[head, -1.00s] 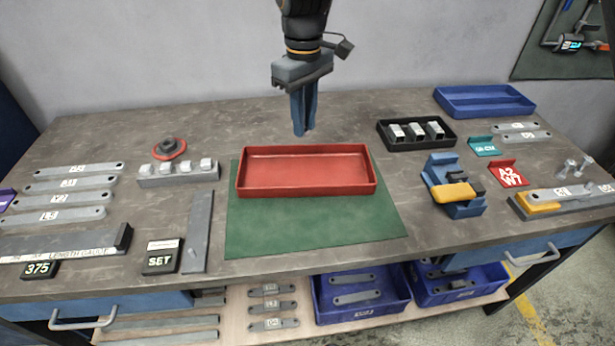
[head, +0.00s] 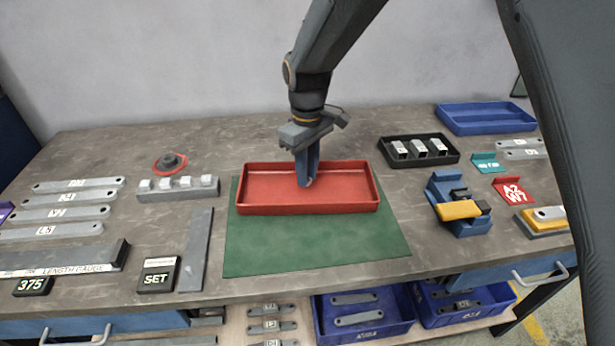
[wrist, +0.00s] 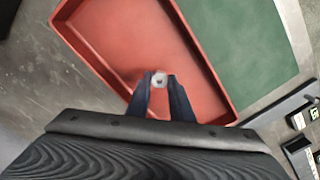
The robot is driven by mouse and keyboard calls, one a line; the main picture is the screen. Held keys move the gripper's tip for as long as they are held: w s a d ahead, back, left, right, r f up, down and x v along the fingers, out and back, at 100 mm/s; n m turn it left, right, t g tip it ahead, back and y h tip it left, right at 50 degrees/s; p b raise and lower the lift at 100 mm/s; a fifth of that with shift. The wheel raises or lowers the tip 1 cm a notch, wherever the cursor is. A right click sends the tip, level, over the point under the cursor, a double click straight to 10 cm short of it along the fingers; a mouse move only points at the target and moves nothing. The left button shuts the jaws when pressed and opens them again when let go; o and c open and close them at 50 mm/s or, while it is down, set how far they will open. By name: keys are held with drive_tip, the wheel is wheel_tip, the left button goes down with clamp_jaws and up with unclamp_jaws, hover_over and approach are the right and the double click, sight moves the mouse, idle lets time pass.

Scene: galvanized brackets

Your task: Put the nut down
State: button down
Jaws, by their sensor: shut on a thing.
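My gripper (head: 307,183) points down inside the red tray (head: 262,207), near its middle. In the wrist view my gripper (wrist: 159,84) is shut on a small pale metal nut (wrist: 159,79), held between the blue fingertips. The nut is hard to make out in the head view. The floor of the red tray (wrist: 130,40) lies under the nut and looks empty otherwise. I cannot tell whether the nut touches the floor.
The red tray stands on a green mat (head: 310,245), bare in front. A black tray with several blocks (head: 420,162) and a blue clamp fixture with a yellow part (head: 458,208) stand to the right. A grey block with pegs (head: 178,194) stands left.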

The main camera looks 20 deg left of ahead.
drive_tip(key=shift+f, duration=1.1)
drive_tip(key=shift+f, duration=0.15)
drive_tip(key=c, duration=1.6)
unclamp_jaws()
wheel_tip(320, 180, up, 12)
drive_tip(key=b, duration=0.2)
drive_tip(key=shift+r+b, duration=0.2)
drive_tip(key=shift+b, duration=0.15)
drive_tip(key=shift+d, duration=0.1)
